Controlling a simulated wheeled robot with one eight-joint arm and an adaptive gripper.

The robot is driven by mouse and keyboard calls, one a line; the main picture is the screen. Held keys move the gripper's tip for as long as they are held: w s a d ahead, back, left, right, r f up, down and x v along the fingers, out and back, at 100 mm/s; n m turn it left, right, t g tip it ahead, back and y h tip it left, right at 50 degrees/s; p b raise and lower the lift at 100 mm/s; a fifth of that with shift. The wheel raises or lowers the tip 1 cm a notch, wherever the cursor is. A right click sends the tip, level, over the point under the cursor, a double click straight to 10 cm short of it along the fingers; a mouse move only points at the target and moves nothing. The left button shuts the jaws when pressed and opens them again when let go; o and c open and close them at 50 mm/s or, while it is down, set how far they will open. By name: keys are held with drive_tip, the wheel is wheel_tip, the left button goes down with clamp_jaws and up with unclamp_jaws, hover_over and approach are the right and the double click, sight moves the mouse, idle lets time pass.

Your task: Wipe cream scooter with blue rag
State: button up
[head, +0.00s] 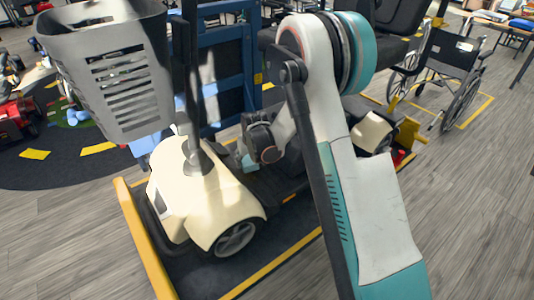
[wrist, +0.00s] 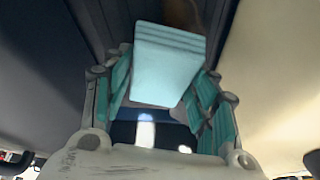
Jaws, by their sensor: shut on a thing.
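The cream scooter (head: 212,208) stands on a dark platform, with its rounded front body and front wheel facing me in the head view. My gripper (head: 250,153) is low behind the scooter's steering column, over the dark footwell. It is shut on the blue rag (wrist: 168,70), a pale blue folded block between the teal fingers in the wrist view. A bit of the rag also shows in the head view (head: 249,163). A cream surface (wrist: 278,85) lies close on the right in the wrist view. I cannot tell whether the rag touches the scooter.
A grey basket (head: 112,75) sits on the scooter's front. A yellow-edged platform (head: 142,240) surrounds the scooter's base. A blue metal frame (head: 222,62) stands behind. A wheelchair (head: 447,68) is at the back right. Wooden floor is clear at the right.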

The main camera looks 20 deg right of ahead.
drive_tip(key=shift+w+r, duration=0.15)
drive_tip(key=shift+r, duration=0.3)
drive_tip(key=shift+r+p, duration=1.15)
drive_tip(key=shift+r, duration=0.8)
